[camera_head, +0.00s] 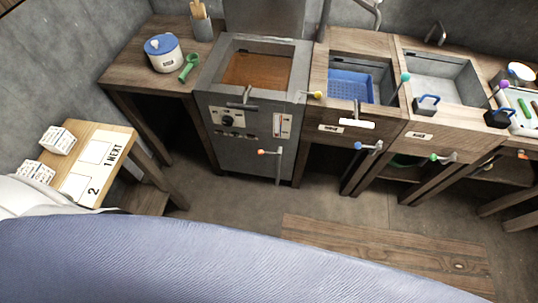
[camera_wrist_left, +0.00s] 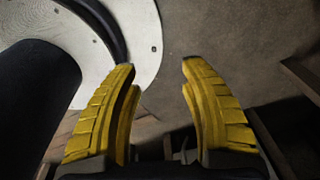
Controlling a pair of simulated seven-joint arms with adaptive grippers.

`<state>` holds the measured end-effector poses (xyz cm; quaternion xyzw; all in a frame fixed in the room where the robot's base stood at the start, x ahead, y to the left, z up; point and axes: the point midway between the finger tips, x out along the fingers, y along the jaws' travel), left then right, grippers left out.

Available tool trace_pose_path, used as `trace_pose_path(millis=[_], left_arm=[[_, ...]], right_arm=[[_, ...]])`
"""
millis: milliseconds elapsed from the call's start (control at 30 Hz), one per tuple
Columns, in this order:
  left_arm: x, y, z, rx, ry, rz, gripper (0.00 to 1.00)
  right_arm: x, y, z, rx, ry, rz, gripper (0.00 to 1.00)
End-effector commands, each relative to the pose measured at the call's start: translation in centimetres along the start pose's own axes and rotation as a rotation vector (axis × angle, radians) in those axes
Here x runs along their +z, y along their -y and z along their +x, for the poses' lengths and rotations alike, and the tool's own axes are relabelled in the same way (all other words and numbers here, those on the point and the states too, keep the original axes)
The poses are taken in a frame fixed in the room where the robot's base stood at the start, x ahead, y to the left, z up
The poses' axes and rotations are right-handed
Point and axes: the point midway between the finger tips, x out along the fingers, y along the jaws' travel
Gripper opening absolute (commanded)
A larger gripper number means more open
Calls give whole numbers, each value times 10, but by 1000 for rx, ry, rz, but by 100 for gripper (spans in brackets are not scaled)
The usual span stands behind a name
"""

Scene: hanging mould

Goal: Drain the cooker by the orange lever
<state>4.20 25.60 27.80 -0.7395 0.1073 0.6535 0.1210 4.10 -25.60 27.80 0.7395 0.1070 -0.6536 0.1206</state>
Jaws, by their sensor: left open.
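The cooker (camera_head: 240,150) is a grey metal unit in the back row in the head view. Its square open top holds a flat brown content (camera_head: 256,72). Neither gripper shows in the head view.
A wooden table (camera_head: 120,80) with a white, blue-lidded pot (camera_head: 163,52) and a green scoop (camera_head: 189,67) stands left of the cooker. A basin with a blue basket (camera_head: 350,87) stands to its right. A small table (camera_head: 125,150) with cards is nearer left. Floor before the cooker is clear.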

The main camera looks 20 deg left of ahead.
Motion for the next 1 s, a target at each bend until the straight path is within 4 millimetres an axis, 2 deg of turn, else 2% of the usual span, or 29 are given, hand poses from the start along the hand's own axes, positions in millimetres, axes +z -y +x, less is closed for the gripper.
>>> trace_pose_path(millis=[167,200,267,367,467,567,600,767,800,867,1000], left_arm=[[0,0,0,0,0,0,44],[0,0,0,0,0,0,46],[1,2,0,-2,1,-1,39],[-10,6,1,-4,-3,8,28],[-38,13,1,-9,-8,35,16],[-83,25,-1,-11,-15,81,4],[-104,30,-3,-11,-17,106,0],[-197,52,-21,2,-32,225,0],[-220,57,-28,8,-39,258,0],[-254,63,-40,19,-49,309,0],[-330,77,-76,45,-82,442,0]], right_arm=[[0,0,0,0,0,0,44],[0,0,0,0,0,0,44],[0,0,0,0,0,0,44],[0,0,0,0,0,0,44],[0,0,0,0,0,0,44],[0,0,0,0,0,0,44],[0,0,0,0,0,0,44],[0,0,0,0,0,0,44],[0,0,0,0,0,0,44],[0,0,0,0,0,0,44],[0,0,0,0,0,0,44]])
